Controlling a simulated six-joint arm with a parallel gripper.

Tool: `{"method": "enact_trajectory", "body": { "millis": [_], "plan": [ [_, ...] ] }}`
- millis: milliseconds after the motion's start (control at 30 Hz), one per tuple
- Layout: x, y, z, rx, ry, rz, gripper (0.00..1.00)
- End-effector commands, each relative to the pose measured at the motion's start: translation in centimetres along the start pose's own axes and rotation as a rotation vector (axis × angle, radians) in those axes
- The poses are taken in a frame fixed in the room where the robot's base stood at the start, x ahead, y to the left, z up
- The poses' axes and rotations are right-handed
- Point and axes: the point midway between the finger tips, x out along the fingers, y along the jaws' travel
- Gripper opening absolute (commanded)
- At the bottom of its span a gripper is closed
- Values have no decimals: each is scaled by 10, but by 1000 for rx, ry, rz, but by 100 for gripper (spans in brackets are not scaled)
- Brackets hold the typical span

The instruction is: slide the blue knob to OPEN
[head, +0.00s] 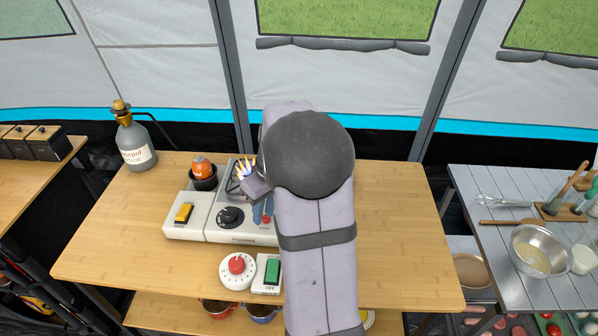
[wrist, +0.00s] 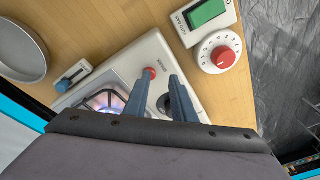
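The blue knob (wrist: 73,74) sits on a small pale slide plate (wrist: 64,86) on the table, at the left of the wrist view. Any lettering on the plate is too small to read, so I cannot tell the knob's position against OPEN. My arm hides this slide in the head view. My gripper (wrist: 161,80) is open and empty, its two blue-grey fingers apart above the stove, near the red button (wrist: 150,73). It is apart from the blue knob. In the head view my gripper (head: 263,212) shows at the stove's right part.
The stove (head: 222,236) has a lit burner (wrist: 104,101) and black dial (head: 230,217). A yellow switch (head: 184,213), a red-knobbed dial (head: 237,269) and a green switch (head: 271,272) stand nearby. A grey round pan (wrist: 20,52) lies beyond the slide.

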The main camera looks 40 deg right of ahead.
Motion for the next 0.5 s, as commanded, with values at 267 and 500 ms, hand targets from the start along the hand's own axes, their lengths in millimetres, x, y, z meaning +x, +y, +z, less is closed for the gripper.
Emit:
{"method": "enact_trajectory", "body": {
  "millis": [267,500],
  "plan": [
    [-34,131,-30,67,165,63,24],
    [-48,174,-31,75,219,94,24]
  ]
}}
